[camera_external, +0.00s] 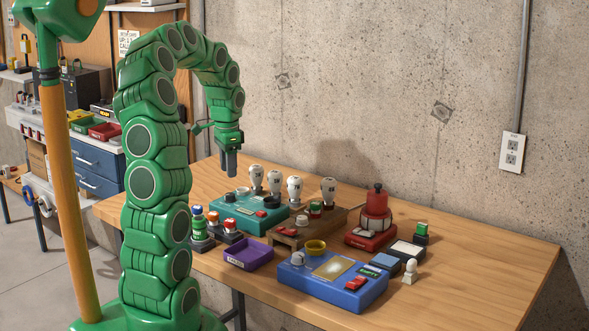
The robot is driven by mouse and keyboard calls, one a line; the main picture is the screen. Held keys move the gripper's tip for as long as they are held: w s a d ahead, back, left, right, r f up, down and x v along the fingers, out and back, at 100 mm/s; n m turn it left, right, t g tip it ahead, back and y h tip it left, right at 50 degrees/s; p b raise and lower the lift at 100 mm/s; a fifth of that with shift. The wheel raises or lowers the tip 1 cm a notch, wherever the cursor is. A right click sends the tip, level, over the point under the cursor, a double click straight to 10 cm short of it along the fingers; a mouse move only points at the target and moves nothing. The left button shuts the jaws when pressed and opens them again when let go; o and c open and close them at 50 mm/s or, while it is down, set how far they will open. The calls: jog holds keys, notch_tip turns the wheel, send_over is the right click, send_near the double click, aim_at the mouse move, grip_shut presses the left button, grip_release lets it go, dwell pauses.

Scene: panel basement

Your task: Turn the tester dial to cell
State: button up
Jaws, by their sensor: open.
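A purple tray (249,254) lies left of the blue box. The table's right end (490,260) is clear. A concrete wall (380,90) stands behind.

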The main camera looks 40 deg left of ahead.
aim_at(230, 194)
jog(key=shift+o, duration=1.4)
jog(key=shift+n, duration=0.3)
jog(key=n, duration=0.2)
jog(key=shift+n, duration=0.4)
jog(key=shift+f, duration=3.9)
